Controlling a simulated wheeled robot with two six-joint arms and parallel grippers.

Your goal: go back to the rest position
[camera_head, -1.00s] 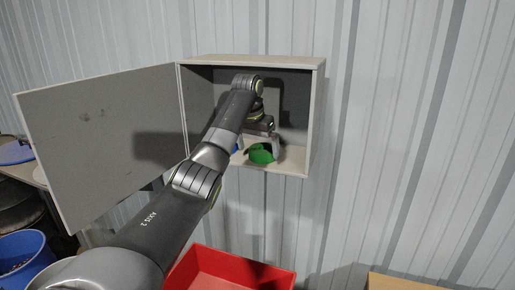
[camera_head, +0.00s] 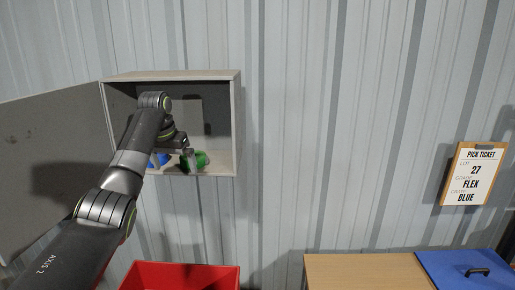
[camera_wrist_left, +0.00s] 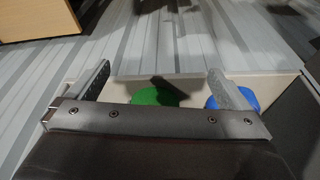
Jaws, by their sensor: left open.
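My left arm comes in from the left in the head view and reaches into the open grey wall cabinet (camera_head: 237,120). My left gripper (camera_head: 172,158) is inside it, low, with its fingers apart. A green object (camera_head: 201,160) lies on the cabinet floor beside the fingers, and a blue object (camera_head: 163,158) shows partly behind them. In the left wrist view the open gripper (camera_wrist_left: 155,85) has the green object (camera_wrist_left: 155,97) between its finger lines and the blue object (camera_wrist_left: 235,98) near the right finger. I cannot tell whether the fingers touch either. My right gripper is not in view.
The cabinet door (camera_head: 50,165) stands open to the left. A red bin (camera_head: 185,277) is below. A pick ticket (camera_head: 473,175) reading 27, FLEX, BLUE hangs on the corrugated wall.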

